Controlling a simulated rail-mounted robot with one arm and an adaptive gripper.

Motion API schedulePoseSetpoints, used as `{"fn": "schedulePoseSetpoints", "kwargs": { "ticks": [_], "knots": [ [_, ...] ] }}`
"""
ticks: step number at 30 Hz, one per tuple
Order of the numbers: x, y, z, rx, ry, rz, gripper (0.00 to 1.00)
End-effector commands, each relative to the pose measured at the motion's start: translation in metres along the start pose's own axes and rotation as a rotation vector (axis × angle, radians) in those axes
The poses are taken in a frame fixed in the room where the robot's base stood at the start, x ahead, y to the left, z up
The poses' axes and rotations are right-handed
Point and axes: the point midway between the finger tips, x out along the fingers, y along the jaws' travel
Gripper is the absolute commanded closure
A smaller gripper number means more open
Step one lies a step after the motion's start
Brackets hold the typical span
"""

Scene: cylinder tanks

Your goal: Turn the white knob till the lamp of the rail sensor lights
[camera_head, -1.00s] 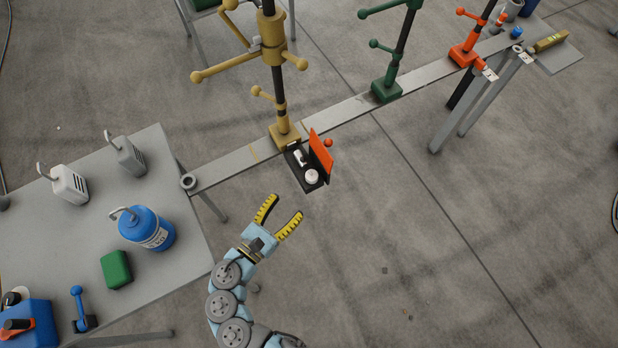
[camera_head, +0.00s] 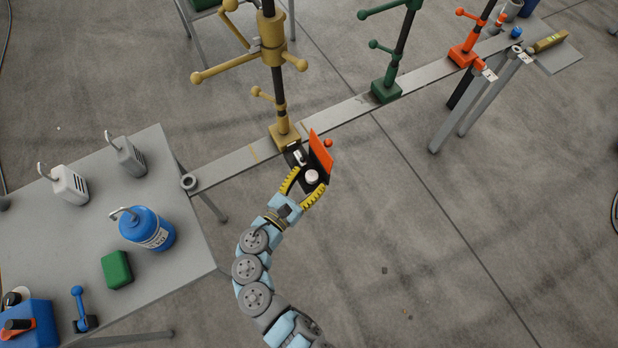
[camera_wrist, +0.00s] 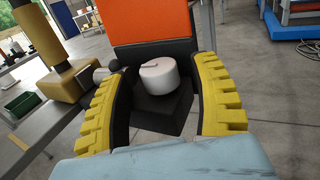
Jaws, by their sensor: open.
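The white knob (camera_head: 312,177) sits on a black box (camera_head: 296,157) with a raised orange lid, at the base of the tan stand on the rail. In the wrist view the knob (camera_wrist: 159,81) is a short white cylinder with a dark mark on top. My gripper (camera_head: 305,183) is open, its yellow-padded fingers on both sides of the knob. In the wrist view a gap shows between each finger and the knob. A small white part (camera_head: 299,156) sits beside the knob on the box. I cannot make out a lit lamp.
The grey rail (camera_head: 340,115) runs diagonally behind the box, carrying the tan stand (camera_head: 282,130), a green stand (camera_head: 386,90) and an orange stand (camera_head: 466,55). A table (camera_head: 185,250) at left holds a blue canister (camera_head: 147,229) and other items.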

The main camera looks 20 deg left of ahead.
Motion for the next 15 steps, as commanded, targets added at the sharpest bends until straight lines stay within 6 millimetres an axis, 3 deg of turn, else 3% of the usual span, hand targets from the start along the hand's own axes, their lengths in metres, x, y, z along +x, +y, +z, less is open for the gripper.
{"fn": "schedulePoseSetpoints", "kwargs": {
  "ticks": [8,15],
  "knots": [
    [0.001,-0.0001,0.0,0.0,0.0,0.0,0.37],
    [0.001,0.0,0.0001,0.0,0.0,0.0,1.0]
  ]
}}
